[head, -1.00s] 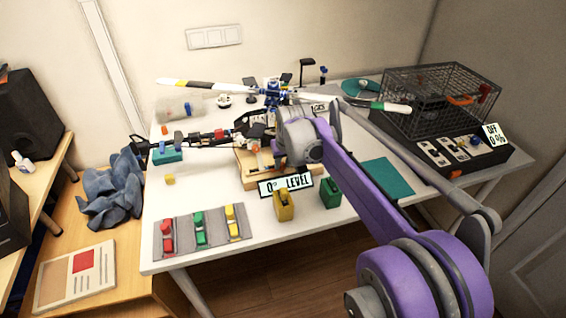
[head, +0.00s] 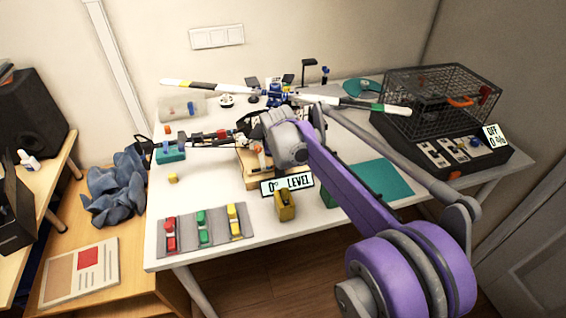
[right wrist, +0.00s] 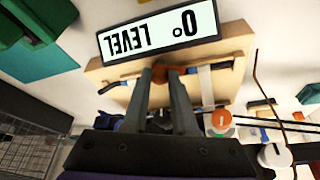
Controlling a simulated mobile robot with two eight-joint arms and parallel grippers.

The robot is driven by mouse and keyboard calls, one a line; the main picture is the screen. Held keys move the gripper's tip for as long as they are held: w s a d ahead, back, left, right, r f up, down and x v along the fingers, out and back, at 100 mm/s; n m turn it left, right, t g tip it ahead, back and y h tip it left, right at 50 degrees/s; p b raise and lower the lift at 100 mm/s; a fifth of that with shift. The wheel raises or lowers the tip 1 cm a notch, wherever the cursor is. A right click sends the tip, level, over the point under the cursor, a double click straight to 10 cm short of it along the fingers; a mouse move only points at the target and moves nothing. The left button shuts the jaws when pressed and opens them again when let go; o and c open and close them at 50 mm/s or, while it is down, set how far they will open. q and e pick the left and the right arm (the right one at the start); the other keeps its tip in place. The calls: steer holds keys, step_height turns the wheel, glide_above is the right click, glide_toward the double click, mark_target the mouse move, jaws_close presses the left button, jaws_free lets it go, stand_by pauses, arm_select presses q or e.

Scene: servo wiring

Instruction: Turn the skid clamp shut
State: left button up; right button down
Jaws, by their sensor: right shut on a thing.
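The skid clamp shows in the right wrist view as a small orange piece (right wrist: 160,73) on the wooden base (right wrist: 232,50), near the white "0° LEVEL" sign (right wrist: 158,33). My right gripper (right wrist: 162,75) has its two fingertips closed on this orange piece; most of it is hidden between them. In the head view, my right wrist covers the clamp. The model helicopter (head: 273,95) stands over the wooden base (head: 250,180), its long rotor spread across the table. My left gripper is in neither view.
A caged box (head: 440,100) with an "OFF" display stands at the right. A grey mat (head: 185,238) with coloured clips lies front left. A yellow block (head: 286,206) stands in front of the sign. A teal mat (head: 388,180) lies right of my forearm.

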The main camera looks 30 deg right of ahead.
steer(key=c, duration=0.7)
jaws_free()
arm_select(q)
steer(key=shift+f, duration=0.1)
